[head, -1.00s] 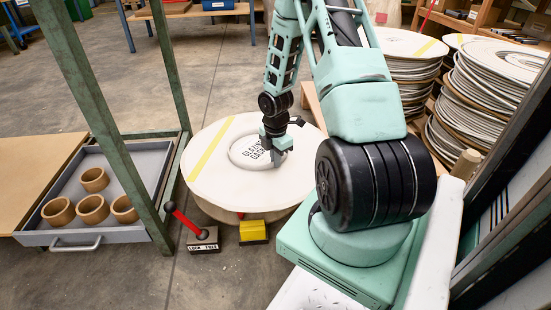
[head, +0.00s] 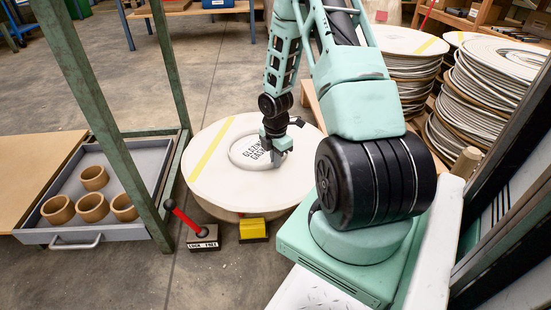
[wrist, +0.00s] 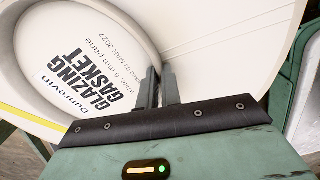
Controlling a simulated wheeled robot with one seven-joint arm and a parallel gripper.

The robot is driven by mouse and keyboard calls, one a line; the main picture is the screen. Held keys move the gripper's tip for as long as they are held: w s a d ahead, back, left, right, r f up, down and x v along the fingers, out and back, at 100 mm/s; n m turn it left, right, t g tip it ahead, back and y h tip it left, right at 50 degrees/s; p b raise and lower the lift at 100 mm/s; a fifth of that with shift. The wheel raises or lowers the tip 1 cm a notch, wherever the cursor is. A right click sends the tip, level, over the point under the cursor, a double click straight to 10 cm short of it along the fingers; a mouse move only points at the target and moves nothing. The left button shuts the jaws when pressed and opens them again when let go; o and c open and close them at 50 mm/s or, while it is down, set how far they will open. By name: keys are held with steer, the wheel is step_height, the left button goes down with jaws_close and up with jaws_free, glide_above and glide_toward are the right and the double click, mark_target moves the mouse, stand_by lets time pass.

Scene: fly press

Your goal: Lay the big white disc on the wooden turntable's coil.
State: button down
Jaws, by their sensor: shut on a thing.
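The big white disc (head: 221,183) has a yellow stripe, a raised ring at its middle and the printed words "GLAZING GASKET". In the head view it lies roughly level, low over the floor ahead of me. My gripper (head: 277,156) is shut on the raised ring's wall at its right side. The wrist view shows both fingers (wrist: 161,87) pinching that wall, with the disc (wrist: 215,45) spread around them. A sliver of the wooden turntable (head: 221,214) shows under the disc's front edge. The coil is hidden, and I cannot tell whether the disc touches it.
A red-handled lever (head: 184,217) and a yellow block (head: 252,230) stand at the disc's front edge. A green frame post (head: 122,160) and a grey tray (head: 100,239) with several wooden rings are left. Stacked white coils (head: 490,95) stand right. Open floor lies behind.

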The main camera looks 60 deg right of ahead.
steer(key=c, duration=1)
jaws_free()
steer(key=shift+c, duration=0.2)
step_height(320, 180, up, 7)
steer(key=p, duration=0.8)
